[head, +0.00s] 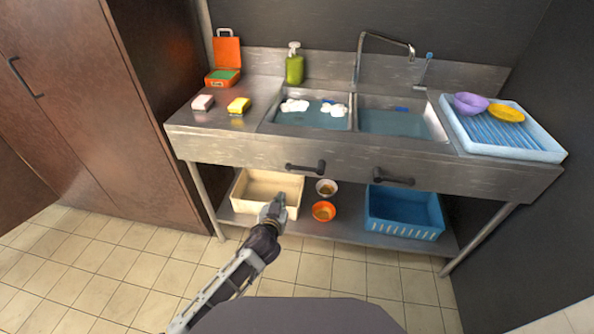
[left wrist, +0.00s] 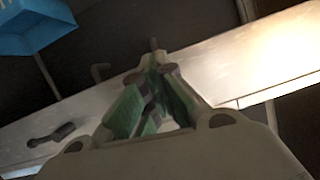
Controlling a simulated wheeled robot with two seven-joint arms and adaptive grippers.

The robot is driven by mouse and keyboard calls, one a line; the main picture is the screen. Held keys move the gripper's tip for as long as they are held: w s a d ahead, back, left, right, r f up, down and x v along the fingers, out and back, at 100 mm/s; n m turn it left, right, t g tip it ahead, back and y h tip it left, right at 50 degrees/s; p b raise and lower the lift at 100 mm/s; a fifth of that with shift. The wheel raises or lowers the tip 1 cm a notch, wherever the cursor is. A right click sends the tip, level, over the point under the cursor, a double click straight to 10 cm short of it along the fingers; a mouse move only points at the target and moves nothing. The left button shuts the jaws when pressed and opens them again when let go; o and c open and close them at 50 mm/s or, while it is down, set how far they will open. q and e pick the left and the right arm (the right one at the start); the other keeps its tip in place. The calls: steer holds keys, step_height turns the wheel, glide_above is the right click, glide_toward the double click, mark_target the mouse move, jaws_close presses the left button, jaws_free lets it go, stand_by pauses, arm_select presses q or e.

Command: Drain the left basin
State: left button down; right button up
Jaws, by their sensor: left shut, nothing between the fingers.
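The left basin (head: 312,119) of the steel sink holds bluish water, with white foam (head: 296,105) on top. The right basin (head: 392,122) also holds water. A dark handle (head: 305,167) sticks out of the sink front below the left basin, and another handle (head: 394,178) sits below the right one. My left gripper (head: 276,205) is shut and empty, low in front of the counter, below and left of the left handle. In the left wrist view its fingers (left wrist: 152,100) point toward the steel front, where a dark handle (left wrist: 52,135) shows at left. My right gripper is not in view.
A cream bin (head: 240,206), bowls (head: 323,211) and a blue crate (head: 400,228) stand on the lower shelf. Sponges (head: 238,106), a soap bottle (head: 294,66) and a dish tray (head: 545,150) are on the counter. The tiled floor in front is clear.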

mark_target(304, 169)
arm_select(q)
steer(key=s+d+r+t+b, duration=0.1)
steer(key=d+r, duration=0.1)
steer(key=r, duration=0.4)
steer(key=s+d+r+n+t+h+b, duration=0.1)
steer(key=r+t+b, duration=0.1)
steer(key=r, duration=0.5)
steer(key=shift+d+r+b, duration=0.25)
steer(key=shift+d+b, duration=0.05)
steer(key=shift+d, duration=0.1)
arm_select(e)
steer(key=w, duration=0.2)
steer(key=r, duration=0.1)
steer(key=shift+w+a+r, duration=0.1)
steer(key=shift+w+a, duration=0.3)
arm_select(q)
steer(key=shift+w, duration=0.15)
